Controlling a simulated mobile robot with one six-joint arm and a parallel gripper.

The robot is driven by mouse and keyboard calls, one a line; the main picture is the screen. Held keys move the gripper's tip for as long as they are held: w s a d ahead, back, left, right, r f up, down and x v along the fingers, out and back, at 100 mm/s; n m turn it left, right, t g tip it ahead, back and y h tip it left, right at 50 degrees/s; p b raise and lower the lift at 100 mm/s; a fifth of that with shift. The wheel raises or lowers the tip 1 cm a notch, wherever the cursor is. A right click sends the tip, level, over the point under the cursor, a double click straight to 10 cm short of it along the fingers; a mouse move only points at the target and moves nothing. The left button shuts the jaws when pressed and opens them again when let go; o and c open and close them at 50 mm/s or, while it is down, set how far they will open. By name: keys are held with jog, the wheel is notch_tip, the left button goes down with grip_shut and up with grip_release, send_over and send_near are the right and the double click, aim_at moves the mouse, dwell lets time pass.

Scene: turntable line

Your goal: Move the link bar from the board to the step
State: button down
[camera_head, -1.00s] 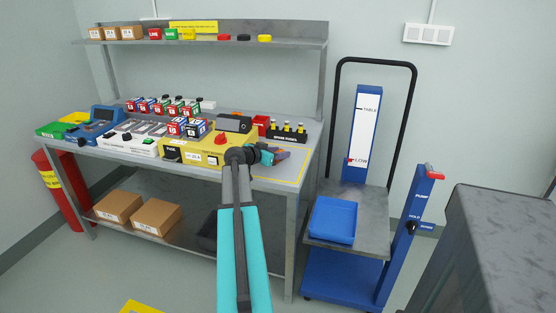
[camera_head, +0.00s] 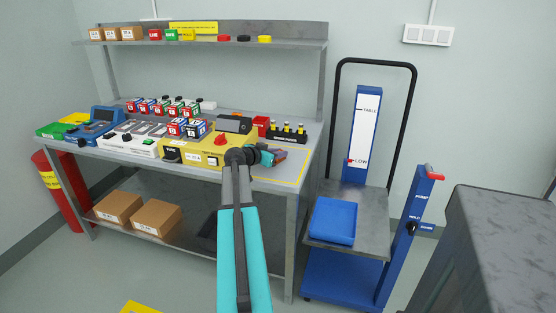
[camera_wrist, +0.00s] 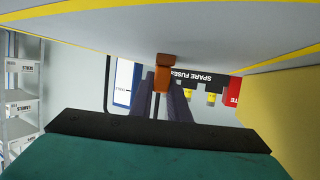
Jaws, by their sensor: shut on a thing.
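My gripper (camera_head: 275,155) is just above the right part of the workbench, right of the yellow box. In the wrist view its two dark fingers (camera_wrist: 163,100) are shut on a copper-orange link bar (camera_wrist: 163,74), which sticks out past the fingertips. In the head view the bar is too small to make out clearly among the fingers. The yellow box (camera_head: 205,160), with a red knob and labels, stands on the bench and may be the board. I cannot tell for certain which thing is the step.
A black spare fuses rack (camera_head: 287,137) and a red box (camera_head: 262,121) stand behind my gripper. The lift cart (camera_head: 372,213) with a blue tray (camera_head: 333,221) is to the right of the bench (camera_head: 313,150). A grey cabinet (camera_head: 500,240) stands far right.

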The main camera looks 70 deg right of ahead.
jog(key=shift+r, duration=0.1)
jog(key=shift+r, duration=1.4)
jog(key=shift+s+a+r, duration=0.2)
jog(key=shift+a+r, duration=0.15)
jog(key=shift+a, duration=0.1)
jog(key=s+a, duration=0.1)
jog(key=a, duration=0.2)
jog(key=s+a+b, duration=0.1)
jog(key=s+a, duration=0.1)
jog(key=a, duration=0.2)
jog(key=s+a+r, duration=0.1)
jog(key=a, duration=0.3)
jog(key=shift+s+a, duration=0.25)
jog(key=shift+s+a+b, duration=0.2)
jog(key=shift+a+b, duration=0.25)
jog(key=shift+b, duration=0.5)
jog(key=shift+s+a+r+b, duration=0.15)
jog(key=shift+s+a+b, duration=0.15)
jog(key=shift+a+b, duration=0.55)
jog(key=shift+d, duration=0.1)
